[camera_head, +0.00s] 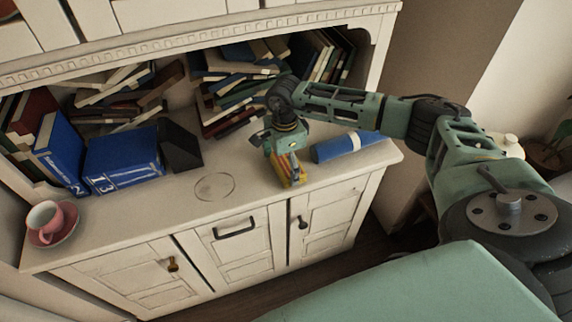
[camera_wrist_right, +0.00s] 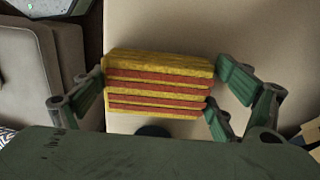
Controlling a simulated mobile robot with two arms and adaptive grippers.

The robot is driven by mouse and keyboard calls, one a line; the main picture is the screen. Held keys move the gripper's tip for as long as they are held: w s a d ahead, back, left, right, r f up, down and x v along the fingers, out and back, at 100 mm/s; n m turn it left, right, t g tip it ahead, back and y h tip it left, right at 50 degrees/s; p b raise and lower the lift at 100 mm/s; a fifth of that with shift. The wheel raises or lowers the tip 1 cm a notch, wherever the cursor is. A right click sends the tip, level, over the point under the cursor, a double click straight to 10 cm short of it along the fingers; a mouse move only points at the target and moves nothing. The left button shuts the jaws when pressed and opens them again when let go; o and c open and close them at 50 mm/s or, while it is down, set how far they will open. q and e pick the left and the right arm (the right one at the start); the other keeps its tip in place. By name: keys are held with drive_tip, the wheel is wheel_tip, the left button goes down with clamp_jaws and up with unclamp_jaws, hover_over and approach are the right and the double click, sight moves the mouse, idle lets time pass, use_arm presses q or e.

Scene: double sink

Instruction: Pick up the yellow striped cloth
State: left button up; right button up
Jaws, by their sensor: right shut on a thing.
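The yellow striped cloth (camera_head: 289,176) shows in the head view as a small folded block near the front edge of the cabinet top, under my right gripper (camera_head: 286,156). In the right wrist view the cloth (camera_wrist_right: 158,70) is a folded yellow block with red stripes. It sits between the two green fingers of my right gripper (camera_wrist_right: 158,87), which is shut on it from both sides. I cannot tell whether the cloth touches the cabinet top or hangs just above it. My left gripper is not in view.
On the cream cabinet top (camera_head: 160,205), a rolled blue item (camera_head: 340,147) lies right of the gripper. Blue books (camera_head: 122,160) stand at the left, and a pink cup (camera_head: 45,222) on a saucer stands at the far left. Books fill the shelf behind. The middle front is clear.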

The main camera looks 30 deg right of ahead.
sight(284, 162)
drive_tip(key=shift+w+r, duration=0.1)
drive_tip(key=shift+r, duration=0.45)
wheel_tip(284, 162, up, 3)
drive_tip(key=shift+f+b, duration=0.2)
drive_tip(key=shift+b, duration=0.45)
drive_tip(key=s+d+r+b, duration=0.2)
drive_tip(key=s+r, duration=0.5)
drive_tip(key=s, duration=0.4)
drive_tip(key=shift+s+d+r, duration=0.15)
drive_tip(key=shift+s+d, duration=0.15)
drive_tip(key=shift+d, duration=0.05)
drive_tip(key=o, duration=0.4)
drive_tip(key=c, duration=0.4)
drive_tip(key=shift+w, duration=0.1)
